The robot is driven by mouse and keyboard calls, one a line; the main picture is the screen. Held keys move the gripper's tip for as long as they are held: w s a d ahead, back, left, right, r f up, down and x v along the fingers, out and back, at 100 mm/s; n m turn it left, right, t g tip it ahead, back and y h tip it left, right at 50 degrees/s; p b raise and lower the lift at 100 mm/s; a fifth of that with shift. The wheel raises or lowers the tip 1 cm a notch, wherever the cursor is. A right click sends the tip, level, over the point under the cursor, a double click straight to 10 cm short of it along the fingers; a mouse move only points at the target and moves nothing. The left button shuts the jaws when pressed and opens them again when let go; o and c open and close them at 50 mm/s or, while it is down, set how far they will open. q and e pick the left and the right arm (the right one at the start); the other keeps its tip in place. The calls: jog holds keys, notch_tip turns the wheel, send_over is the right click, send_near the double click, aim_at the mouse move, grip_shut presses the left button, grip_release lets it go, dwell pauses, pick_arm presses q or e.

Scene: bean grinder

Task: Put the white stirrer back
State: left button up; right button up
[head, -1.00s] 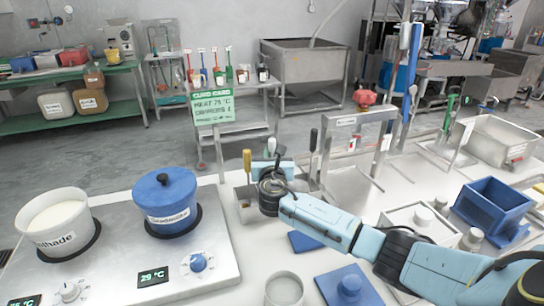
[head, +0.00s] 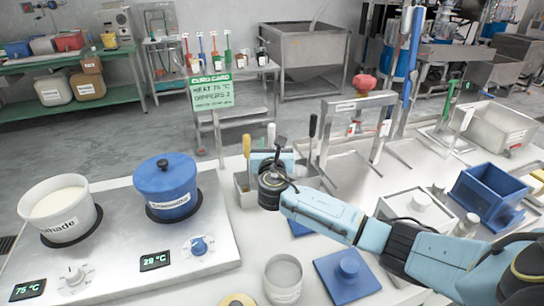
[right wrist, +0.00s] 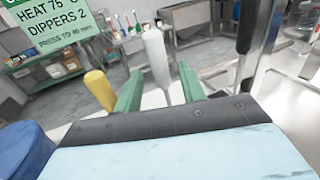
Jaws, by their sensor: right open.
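The white stirrer shows as an upright white handle (head: 271,132) behind my right gripper (head: 271,166) in the head view. In the right wrist view the white handle (right wrist: 156,58) stands between the two green fingers of my right gripper (right wrist: 160,72). The fingers are open, with one on each side of the handle and a gap visible on the right. The stirrer's lower end is hidden by the gripper. A metal holder (head: 243,192) stands beside the gripper, with a yellow-handled tool (head: 246,146) upright in it. My left gripper is not in view.
A blue lidded pot (head: 166,188) and a white pot (head: 62,212) stand on the hotplate (head: 215,235) at left. A black-handled tool (head: 312,126) and a metal frame (head: 326,145) are close on the right. A blue square lid (head: 335,288) lies in front.

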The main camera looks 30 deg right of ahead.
jog(key=p+v, duration=0.1)
jog(key=v, duration=0.8)
dwell(1.2)
